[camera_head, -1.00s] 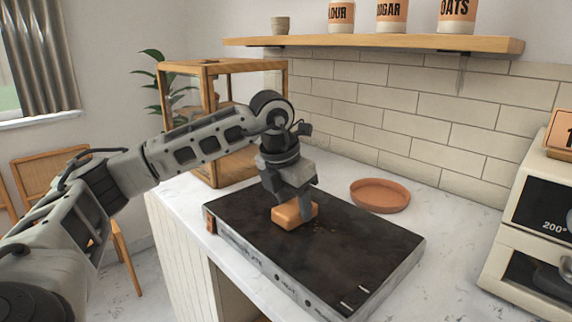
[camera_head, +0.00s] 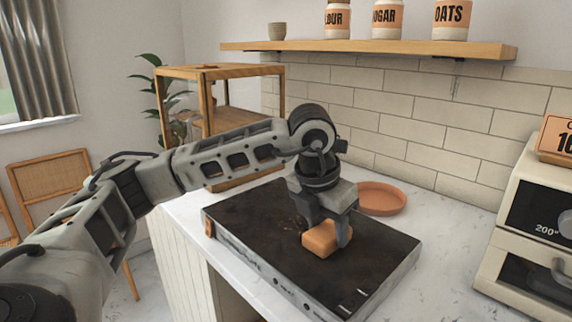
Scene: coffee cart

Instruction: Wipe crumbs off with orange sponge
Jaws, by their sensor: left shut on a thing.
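My left gripper (camera_head: 328,232) is shut on the orange sponge (camera_head: 321,240), a small block held between its two fingers. The sponge is low over the dark top of the hot plate (camera_head: 262,225), toward its right half; it looks to be touching the surface. A few small brown crumbs (camera_head: 297,222) show on the plate just left of the sponge. The gripper and sponge hide part of the plate around them. My right gripper is not in view.
A round terracotta dish (camera_head: 383,197) stands on the white counter behind the plate. A wooden-framed case (camera_head: 207,100) stands at the back left. An oven-like appliance (camera_head: 530,225) is at the right. A shelf (camera_head: 370,49) with jars hangs above.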

